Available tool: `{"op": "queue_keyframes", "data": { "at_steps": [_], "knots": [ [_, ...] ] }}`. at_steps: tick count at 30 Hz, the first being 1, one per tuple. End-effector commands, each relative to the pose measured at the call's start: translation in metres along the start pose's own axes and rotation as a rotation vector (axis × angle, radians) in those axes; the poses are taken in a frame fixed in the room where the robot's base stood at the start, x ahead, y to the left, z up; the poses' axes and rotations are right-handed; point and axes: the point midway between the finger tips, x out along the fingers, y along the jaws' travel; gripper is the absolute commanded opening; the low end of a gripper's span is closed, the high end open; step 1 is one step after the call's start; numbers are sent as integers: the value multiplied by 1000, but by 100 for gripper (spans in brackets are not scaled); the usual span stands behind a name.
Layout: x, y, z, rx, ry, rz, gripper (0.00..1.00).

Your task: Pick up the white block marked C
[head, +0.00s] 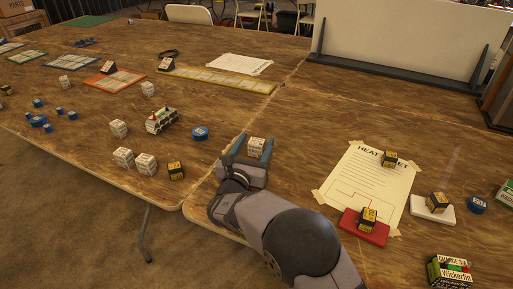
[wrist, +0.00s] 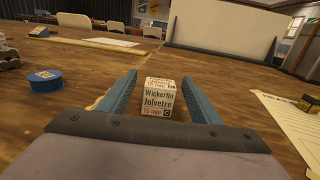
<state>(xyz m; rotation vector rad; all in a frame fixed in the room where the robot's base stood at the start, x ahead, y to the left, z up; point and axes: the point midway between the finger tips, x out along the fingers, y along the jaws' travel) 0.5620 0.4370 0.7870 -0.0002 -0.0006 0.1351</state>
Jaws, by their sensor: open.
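The white block marked C (wrist: 159,104) stands on the wooden table between the two blue fingers of my gripper (wrist: 159,97). Its near face reads "Wickerfin Jolvetre" with a C in a dark square at the lower right. In the head view the white block (head: 256,147) also shows between the fingertips of my gripper (head: 248,148). The fingers are open, with a visible gap on both sides of the block in the wrist view. The block's lower edge is close to the palm's edge in that view.
A blue round tin (head: 200,133) lies left of my gripper. More white blocks (head: 123,157) and a dark block (head: 176,170) stand further left. A paper sheet (head: 375,180), a red pad (head: 363,229) and a white pad (head: 432,209) lie to the right. A white panel (head: 400,35) stands behind.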

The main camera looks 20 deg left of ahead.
Motion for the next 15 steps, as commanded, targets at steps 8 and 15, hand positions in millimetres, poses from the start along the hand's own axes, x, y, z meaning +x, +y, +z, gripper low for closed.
{"op": "queue_keyframes", "data": {
  "at_steps": [8,15],
  "knots": [
    [35,-1,-1,0,0,-2,58],
    [42,0,0,0,1,0,58]
  ]
}}
